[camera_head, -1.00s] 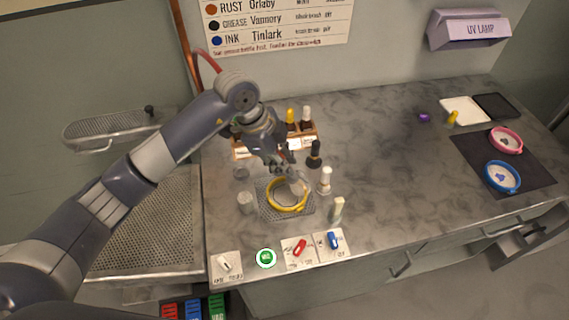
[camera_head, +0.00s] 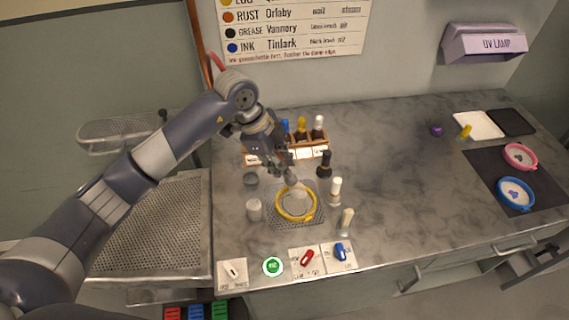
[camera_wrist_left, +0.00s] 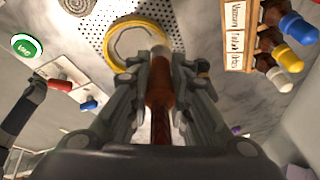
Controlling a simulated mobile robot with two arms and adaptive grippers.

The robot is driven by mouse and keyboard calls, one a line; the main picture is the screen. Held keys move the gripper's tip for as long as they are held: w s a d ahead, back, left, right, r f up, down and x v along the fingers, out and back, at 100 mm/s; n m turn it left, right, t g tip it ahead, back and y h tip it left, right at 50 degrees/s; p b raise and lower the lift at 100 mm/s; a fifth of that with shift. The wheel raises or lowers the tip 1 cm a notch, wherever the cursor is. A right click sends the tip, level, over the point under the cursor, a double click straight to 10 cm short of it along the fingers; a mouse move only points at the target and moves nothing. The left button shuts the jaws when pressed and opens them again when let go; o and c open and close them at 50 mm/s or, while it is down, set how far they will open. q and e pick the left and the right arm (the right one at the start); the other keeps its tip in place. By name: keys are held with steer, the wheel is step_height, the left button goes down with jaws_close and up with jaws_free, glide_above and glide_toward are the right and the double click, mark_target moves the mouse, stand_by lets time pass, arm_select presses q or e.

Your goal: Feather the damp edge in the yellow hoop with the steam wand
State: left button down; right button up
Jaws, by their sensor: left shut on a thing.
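The yellow hoop (camera_head: 313,213) lies on a perforated plate (camera_head: 280,224) on the grey marbled bench; it also shows in the left wrist view (camera_wrist_left: 110,44). My left gripper (camera_head: 285,172) is shut on the steam wand, whose reddish-brown body (camera_wrist_left: 160,82) shows between the fingers in the left wrist view. The wand's pale head (camera_head: 297,188) is over the back part of the hoop; I cannot tell whether it touches the cloth. The damp edge cannot be made out.
A rack of capped bottles (camera_head: 315,150) stands behind the hoop. A dark bottle (camera_head: 324,165), a white-capped bottle (camera_head: 335,190) and a clear cup (camera_head: 254,210) stand close around it. Switches line the front edge, including a lit green button (camera_head: 272,267). The bench's middle right is clear.

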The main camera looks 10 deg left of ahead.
arm_select(q)
steer(key=shift+a, duration=0.1)
steer(key=shift+s+a, duration=0.2)
steer(key=shift+a, duration=0.35)
steer(key=shift+s+a, duration=0.2)
steer(key=shift+a, duration=0.35)
steer(key=s+p, duration=0.1)
steer(key=s, duration=0.1)
steer(key=s+a+p, duration=0.1)
steer(key=s, duration=0.1)
steer(key=shift+s+a, duration=0.15)
steer(key=shift+s, duration=0.2)
